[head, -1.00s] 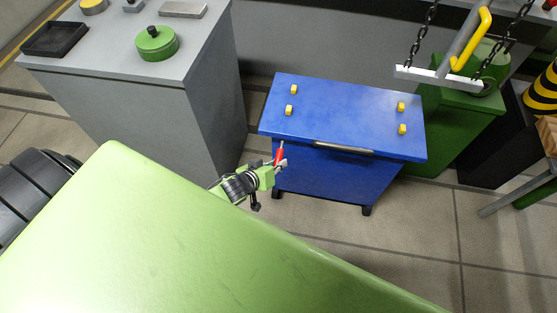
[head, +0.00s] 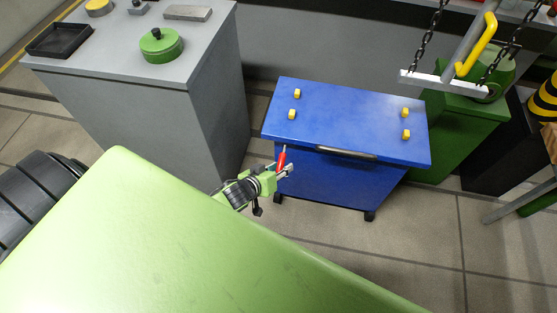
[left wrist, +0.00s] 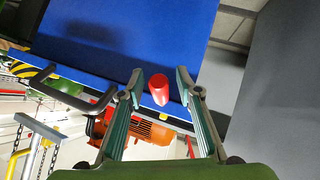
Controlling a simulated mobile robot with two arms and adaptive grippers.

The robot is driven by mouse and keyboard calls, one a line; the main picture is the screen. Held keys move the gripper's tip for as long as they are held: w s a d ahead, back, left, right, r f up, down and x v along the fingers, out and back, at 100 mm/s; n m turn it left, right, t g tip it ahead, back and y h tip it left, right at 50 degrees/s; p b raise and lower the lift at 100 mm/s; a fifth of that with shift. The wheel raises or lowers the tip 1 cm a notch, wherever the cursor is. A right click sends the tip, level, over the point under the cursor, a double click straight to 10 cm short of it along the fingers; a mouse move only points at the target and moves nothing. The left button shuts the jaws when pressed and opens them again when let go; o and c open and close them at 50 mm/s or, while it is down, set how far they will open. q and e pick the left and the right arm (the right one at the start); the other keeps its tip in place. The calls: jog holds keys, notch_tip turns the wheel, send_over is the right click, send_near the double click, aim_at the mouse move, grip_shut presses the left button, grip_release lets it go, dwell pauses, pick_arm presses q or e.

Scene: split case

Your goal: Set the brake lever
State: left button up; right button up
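The brake lever, with a red grip (head: 282,158), stands at the front left edge of a blue wheeled cart (head: 345,120). My left gripper (head: 285,169) is at that lever, close to the cart's front left corner. In the left wrist view, the red grip (left wrist: 159,88) shows end-on between the two spread fingers of the left gripper (left wrist: 158,84). A gap shows on both sides of the grip, so the fingers are open around it. The lever's lower part is hidden. My right gripper is not in view.
The cart has a dark handle bar (head: 346,153) at its front and several yellow blocks on its top. A grey cabinet (head: 130,85) stands left, with a green pot (head: 161,45) on it. A chained bar (head: 445,80) hangs at right. The floor before the cart is clear.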

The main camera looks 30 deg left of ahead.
pick_arm(q)
jog(key=v, duration=1.2)
jog(key=s+a+f+m+g+y, duration=0.1)
jog(key=s+f+g, duration=0.15)
jog(key=f, duration=0.45)
jog(key=s+a+f+g, duration=0.1)
jog(key=s+f, duration=0.3)
jog(key=f, duration=0.3)
jog(key=s+d+f+m+g, duration=0.2)
jog(key=s+f+g, duration=0.1)
jog(key=s+f, duration=0.6)
jog(key=s+d+f+m+g, duration=0.2)
jog(key=s+f, duration=0.8)
jog(key=s, duration=0.7)
jog(key=shift+f+m+g+p, duration=0.3)
jog(key=shift+m+g+p, duration=0.1)
jog(key=shift+m+g, duration=0.4)
